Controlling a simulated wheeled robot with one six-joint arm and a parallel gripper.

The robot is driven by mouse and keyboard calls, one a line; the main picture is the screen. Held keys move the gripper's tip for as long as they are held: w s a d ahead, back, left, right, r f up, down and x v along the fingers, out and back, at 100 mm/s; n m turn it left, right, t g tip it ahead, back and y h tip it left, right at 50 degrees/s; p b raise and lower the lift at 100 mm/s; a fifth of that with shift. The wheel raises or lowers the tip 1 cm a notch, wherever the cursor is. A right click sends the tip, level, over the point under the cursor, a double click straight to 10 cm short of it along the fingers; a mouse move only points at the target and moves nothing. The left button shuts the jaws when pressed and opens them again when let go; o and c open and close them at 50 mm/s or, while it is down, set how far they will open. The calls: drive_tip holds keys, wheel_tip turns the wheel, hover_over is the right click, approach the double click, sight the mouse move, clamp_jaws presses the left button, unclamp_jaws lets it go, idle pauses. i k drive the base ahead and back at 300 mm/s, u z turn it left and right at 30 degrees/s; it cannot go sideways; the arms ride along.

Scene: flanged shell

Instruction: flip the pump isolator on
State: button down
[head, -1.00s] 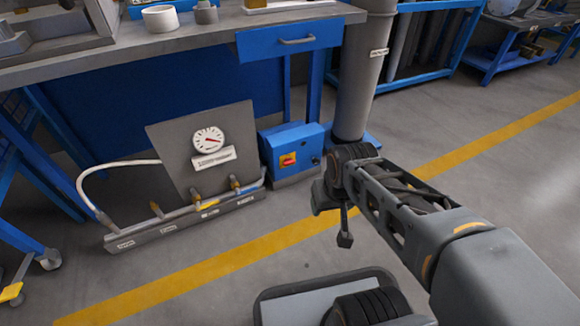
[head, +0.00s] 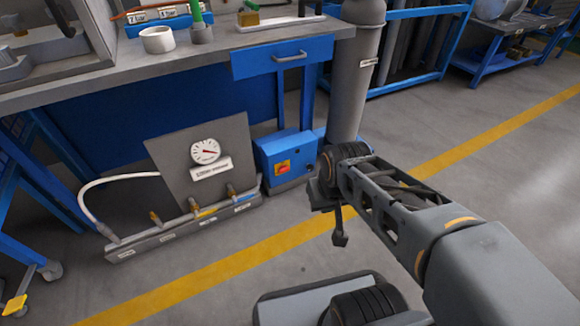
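The pump isolator looks to be the red switch (head: 283,168) on a yellow plate, on the front of a blue box (head: 301,147). The box stands on the floor below the workbench. The switch is too small to tell which way its handle points. My gripper (head: 339,238) hangs at the end of my arm, in front and to the right of the box in the picture, apart from it. It points down and looks dark. I see it from behind and above, so its fingers cannot be told apart.
Left of the box, a grey panel with a dial gauge (head: 205,151) stands behind a pipe manifold (head: 184,227) with several brass valves and a white hose. A grey column (head: 352,90) rises behind my wrist. The workbench (head: 185,62) overhangs the box. Floor in front is clear.

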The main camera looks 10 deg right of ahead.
sight(284, 169)
drive_tip(key=k, duration=0.65)
drive_tip(key=u, duration=0.65)
drive_tip(key=i, duration=1.75)
drive_tip(key=z, duration=0.5)
